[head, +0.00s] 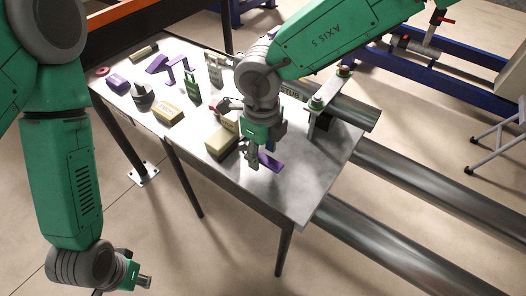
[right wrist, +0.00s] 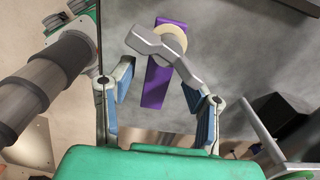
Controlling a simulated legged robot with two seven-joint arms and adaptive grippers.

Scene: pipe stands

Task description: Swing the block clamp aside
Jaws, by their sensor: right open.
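In the right wrist view a grey lever (right wrist: 178,62) crosses a purple plate (right wrist: 156,86), with a cream round piece (right wrist: 172,38) partly under it; this looks like the block clamp. The purple plate shows in the head view (head: 270,162) on the table, mostly beside and behind my right gripper (head: 252,158). That gripper also shows in the right wrist view (right wrist: 158,92); it is open, fingers apart, with the lever's near end close to the right finger. I cannot tell whether they touch. My left gripper (head: 141,281) hangs low at left, away from the table; its finger opening is unclear.
The metal table (head: 305,190) holds a beige block (head: 221,141), a yellow block (head: 168,113), a green stand (head: 192,88) and several purple parts at left. A pipe (head: 355,113) rests at the right end in a clamp stand. The table's front right corner is bare.

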